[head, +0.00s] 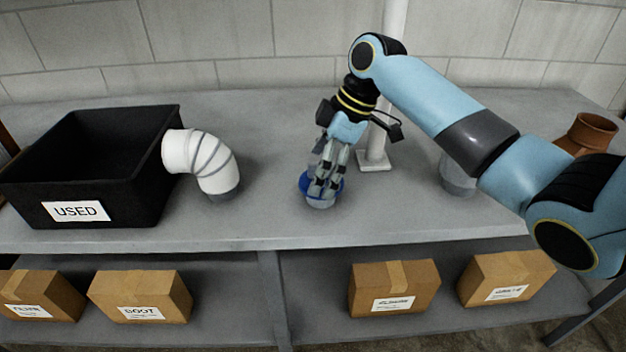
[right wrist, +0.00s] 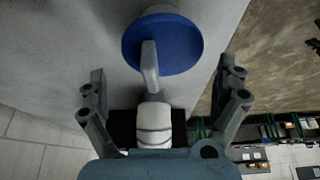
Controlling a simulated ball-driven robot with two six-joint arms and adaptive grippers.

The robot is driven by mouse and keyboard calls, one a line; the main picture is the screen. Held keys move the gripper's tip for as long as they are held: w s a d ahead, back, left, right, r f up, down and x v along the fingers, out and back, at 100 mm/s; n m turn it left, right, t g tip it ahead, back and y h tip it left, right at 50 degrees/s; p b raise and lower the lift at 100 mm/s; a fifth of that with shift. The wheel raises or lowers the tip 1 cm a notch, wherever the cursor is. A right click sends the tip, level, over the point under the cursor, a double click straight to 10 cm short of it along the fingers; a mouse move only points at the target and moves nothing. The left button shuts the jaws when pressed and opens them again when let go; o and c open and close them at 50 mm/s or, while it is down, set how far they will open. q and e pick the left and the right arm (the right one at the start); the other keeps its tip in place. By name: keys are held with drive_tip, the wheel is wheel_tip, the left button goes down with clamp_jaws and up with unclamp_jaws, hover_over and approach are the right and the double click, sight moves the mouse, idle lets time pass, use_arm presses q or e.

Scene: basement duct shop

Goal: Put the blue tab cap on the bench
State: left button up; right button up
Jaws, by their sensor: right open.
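The blue tab cap (head: 306,184) is at mid-bench in the head view, on top of a short grey round piece (head: 320,204). In the right wrist view the cap (right wrist: 178,42) is a blue disc with a pale upright tab (right wrist: 150,68). My right gripper (head: 323,186) points down over the cap and hides part of it. In the right wrist view its open fingers (right wrist: 163,68) stand on either side of the tab, apart from it. My left gripper is not in view.
The grey bench (head: 260,225) holds a black bin (head: 105,210) marked USED and a white elbow duct (head: 213,165) at left. A white post (head: 375,158) stands behind my gripper. A brown pot (head: 590,132) is at far right. Cardboard boxes (head: 394,288) sit on the lower shelf.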

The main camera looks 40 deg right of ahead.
drive_tip(key=v, duration=0.8)
